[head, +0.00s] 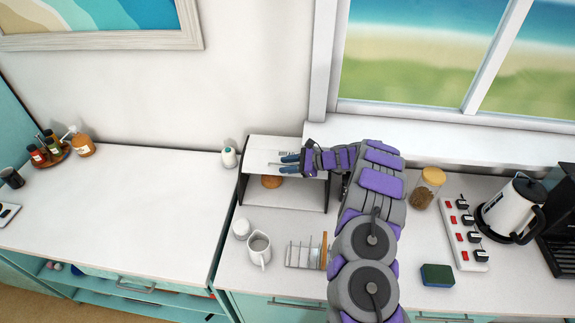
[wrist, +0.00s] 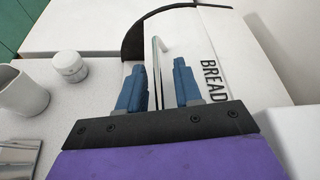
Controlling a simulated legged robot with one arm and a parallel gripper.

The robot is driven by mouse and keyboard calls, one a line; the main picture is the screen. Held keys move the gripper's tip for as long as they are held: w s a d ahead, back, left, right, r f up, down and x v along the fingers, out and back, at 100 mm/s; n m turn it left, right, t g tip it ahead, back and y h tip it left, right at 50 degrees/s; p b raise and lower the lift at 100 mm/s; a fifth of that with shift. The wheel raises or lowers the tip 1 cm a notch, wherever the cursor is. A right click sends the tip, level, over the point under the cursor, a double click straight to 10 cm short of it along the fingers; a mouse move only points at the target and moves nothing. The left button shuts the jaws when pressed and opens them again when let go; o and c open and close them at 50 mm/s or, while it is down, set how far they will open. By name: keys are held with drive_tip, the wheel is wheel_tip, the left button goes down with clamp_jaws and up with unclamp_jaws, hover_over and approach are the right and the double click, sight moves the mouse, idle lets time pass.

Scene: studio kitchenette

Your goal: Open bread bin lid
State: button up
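The bread bin (head: 243,188) stands against the back wall, a white box with dark side panels. Its white lid (head: 262,150) is raised, and the front below it is open, showing a brown loaf (head: 272,182) inside. In the wrist view the lid (wrist: 205,40) carries the word BREAD and a thin metal bar handle (wrist: 157,65). My gripper (head: 290,164) is at the lid's front face. In the wrist view its blue fingers (wrist: 160,85) are apart, one on each side of the handle, with gaps visible.
A white jug (head: 259,248), a small white jar (head: 241,229) and a toast rack (head: 303,256) stand in front of the bin. A white bottle (head: 229,155) is just left of it. A cork-topped jar (head: 427,188) and a kettle (head: 512,208) are right of my arm.

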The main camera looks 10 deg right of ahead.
drive_tip(key=v, duration=1.7)
drive_tip(key=shift+d, duration=0.25)
